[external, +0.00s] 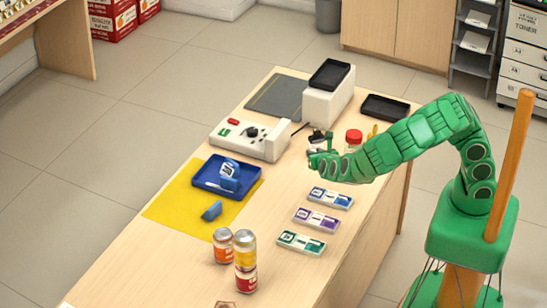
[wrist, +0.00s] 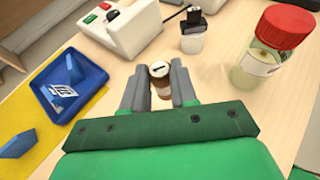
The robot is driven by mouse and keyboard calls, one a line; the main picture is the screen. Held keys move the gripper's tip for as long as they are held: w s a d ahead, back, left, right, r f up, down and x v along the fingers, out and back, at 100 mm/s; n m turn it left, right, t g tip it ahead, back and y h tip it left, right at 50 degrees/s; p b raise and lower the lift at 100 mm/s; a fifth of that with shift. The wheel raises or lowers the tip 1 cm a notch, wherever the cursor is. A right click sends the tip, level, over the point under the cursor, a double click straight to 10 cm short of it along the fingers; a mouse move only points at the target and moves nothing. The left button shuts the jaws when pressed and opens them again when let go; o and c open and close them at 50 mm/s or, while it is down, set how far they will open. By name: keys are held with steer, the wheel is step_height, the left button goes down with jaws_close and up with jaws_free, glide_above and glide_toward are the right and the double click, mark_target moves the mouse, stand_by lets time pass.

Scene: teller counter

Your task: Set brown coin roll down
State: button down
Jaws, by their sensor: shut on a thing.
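In the wrist view my gripper (wrist: 158,88) is shut on the brown coin roll (wrist: 160,80). The roll stands roughly upright between the two grey fingers, with its pale, dark-slotted end towards the camera. In the external view my gripper (external: 316,158) is over the right side of the wooden counter (external: 175,262), near the red-lidded jar. The roll cannot be made out clearly there. I cannot tell whether its lower end touches the counter.
A jar with a red lid (wrist: 283,42) and a small dark-topped bottle (wrist: 193,33) stand nearby. A blue tray (external: 201,183) lies on a yellow mat (external: 163,212). Three labelled packs (external: 317,219) lie right of centre. Bare counter lies between.

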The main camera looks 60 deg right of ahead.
steer(key=w+a+n+t+y, duration=0.15)
steer(key=w+a, duration=0.25)
steer(key=a, duration=0.6)
steer(key=shift+n, duration=0.25)
steer(key=shift+s+a+f, duration=0.1)
steer(key=shift+a+f, duration=0.05)
steer(key=shift+f, duration=4.15)
steer(key=shift+f, duration=0.1)
steer(key=c, duration=0.9)
jaws_free()
steer(key=shift+v, duration=6.05)
